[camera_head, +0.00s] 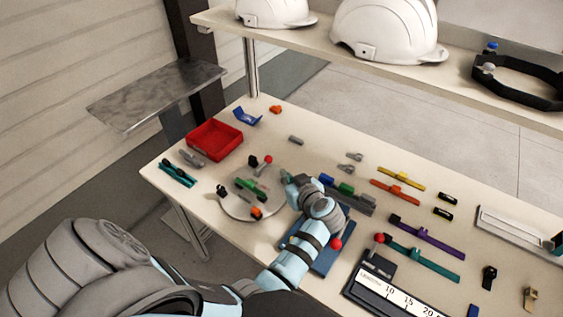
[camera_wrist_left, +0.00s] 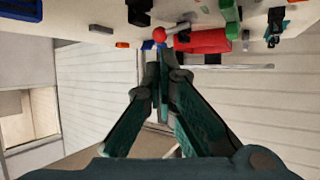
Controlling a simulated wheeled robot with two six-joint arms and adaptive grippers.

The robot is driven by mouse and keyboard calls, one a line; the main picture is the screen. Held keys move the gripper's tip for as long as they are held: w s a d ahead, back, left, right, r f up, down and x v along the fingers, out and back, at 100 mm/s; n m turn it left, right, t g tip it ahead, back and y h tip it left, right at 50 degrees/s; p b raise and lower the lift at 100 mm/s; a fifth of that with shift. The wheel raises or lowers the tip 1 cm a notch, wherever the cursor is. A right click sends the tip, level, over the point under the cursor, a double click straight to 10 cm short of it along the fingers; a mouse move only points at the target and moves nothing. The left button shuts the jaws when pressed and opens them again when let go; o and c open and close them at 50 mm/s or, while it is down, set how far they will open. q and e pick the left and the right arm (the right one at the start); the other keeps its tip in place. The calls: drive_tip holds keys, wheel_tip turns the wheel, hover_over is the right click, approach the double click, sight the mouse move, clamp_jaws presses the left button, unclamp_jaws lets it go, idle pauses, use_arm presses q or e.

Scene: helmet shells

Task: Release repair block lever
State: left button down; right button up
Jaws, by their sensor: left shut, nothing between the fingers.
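A lever with a red ball knob (camera_head: 268,160) stands at the far edge of a round grey plate (camera_head: 232,207), beside a small black clamp (camera_head: 253,161). The plate also carries green and orange parts. I cannot tell for sure which fixture is the repair block. My left gripper (camera_head: 287,178) is shut and empty, just right of this lever. In the left wrist view, the red knob (camera_wrist_left: 158,33) shows just beyond my closed fingertips (camera_wrist_left: 162,55), apparently apart from them. Other red-knobbed levers stand at a blue base (camera_head: 336,243) and a black ruler block (camera_head: 379,238). My right gripper is not in view.
A red bin (camera_head: 214,140) and a blue bracket (camera_head: 247,117) lie at the table's back left. A grey fixture (camera_head: 352,199) with blue and green blocks stands right of my wrist. Colored strips, including a purple one (camera_head: 427,237), lie farther right. White helmets (camera_head: 385,32) sit on the shelf.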

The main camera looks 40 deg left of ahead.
sight(268, 160)
use_arm(q)
drive_tip(key=b+x, duration=0.2)
drive_tip(key=x, duration=0.2)
drive_tip(key=b+x, duration=0.2)
drive_tip(key=x, duration=0.2)
drive_tip(key=b+x, duration=0.3)
drive_tip(key=x, duration=0.1)
drive_tip(key=shift+s+a+f, duration=0.15)
drive_tip(key=shift+s+f, duration=0.05)
drive_tip(key=shift+f, duration=0.15)
drive_tip(key=shift+w+a+f+b, duration=0.15)
drive_tip(key=shift+w+a+b, duration=0.05)
drive_tip(key=shift+a+b, duration=0.15)
drive_tip(key=shift+w+a, duration=0.1)
drive_tip(key=shift+a, duration=0.15)
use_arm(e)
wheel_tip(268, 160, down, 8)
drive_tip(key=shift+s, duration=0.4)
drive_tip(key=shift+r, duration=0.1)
use_arm(q)
drive_tip(key=shift+w+a+f+b, duration=0.25)
drive_tip(key=shift+a+b, duration=0.2)
drive_tip(key=shift+b, duration=0.5)
drive_tip(key=shift+s+d+r, duration=0.1)
drive_tip(key=shift+r, duration=0.25)
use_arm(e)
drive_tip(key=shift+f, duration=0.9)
